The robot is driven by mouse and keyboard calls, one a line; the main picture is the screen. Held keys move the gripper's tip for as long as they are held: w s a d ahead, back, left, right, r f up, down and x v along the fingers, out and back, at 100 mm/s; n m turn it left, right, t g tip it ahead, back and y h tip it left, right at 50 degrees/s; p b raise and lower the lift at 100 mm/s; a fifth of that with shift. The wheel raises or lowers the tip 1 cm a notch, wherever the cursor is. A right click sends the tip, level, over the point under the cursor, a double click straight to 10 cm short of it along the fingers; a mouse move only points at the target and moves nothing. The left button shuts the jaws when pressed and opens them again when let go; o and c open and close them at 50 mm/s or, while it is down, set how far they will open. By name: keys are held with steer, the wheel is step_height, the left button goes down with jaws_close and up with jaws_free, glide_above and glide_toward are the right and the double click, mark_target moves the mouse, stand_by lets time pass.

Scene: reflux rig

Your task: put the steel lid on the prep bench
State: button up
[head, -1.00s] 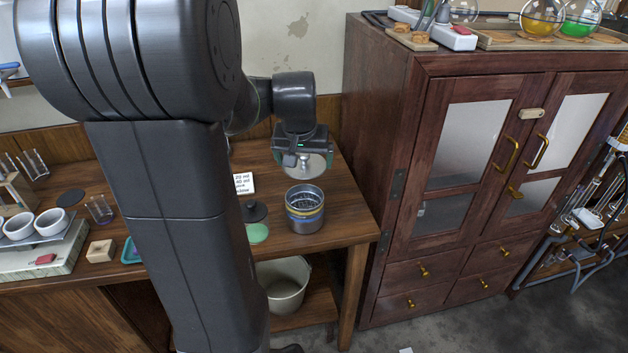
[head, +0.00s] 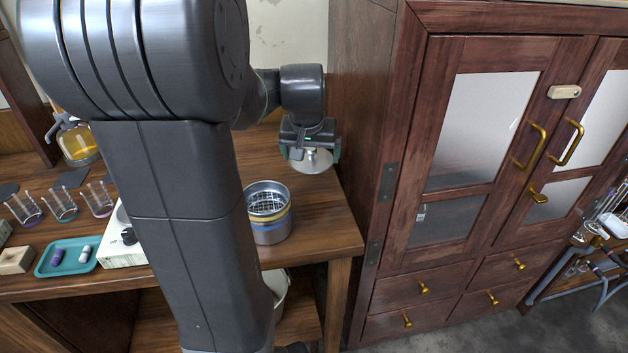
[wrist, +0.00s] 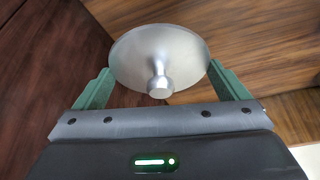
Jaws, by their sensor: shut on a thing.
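The steel lid (head: 313,162) is a round, shiny disc with a central knob. My gripper (wrist: 160,70) is shut on it, its green fingers at opposite sides of the rim in the wrist view, where the lid (wrist: 183,50) shows whole with its knob toward the camera. In the head view my gripper (head: 309,150) is over the back right part of the wooden bench (head: 325,222), behind and right of the steel pot. Whether the lid touches the bench top I cannot tell.
An open steel pot (head: 270,232) with a wire basket stands near the bench's front right. A tall dark cabinet (head: 360,110) rises close at the right. Beakers (head: 62,208) and a teal tray (head: 68,257) are on the left. Bare wood lies around the lid.

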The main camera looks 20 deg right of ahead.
mark_target(312, 183)
steer(key=shift+f+b, duration=0.35)
steer(key=shift+f, duration=2.95)
steer(key=shift+f, duration=0.1)
steer(key=shift+f, duration=0.15)
steer(key=o, duration=0.6)
steer(key=shift+o, duration=0.2)
steer(key=shift+r, duration=0.6)
steer(key=p+v, duration=0.1)
steer(key=v, duration=1)
steer(key=shift+s+a+r, duration=0.1)
steer(key=shift+s+a, duration=0.05)
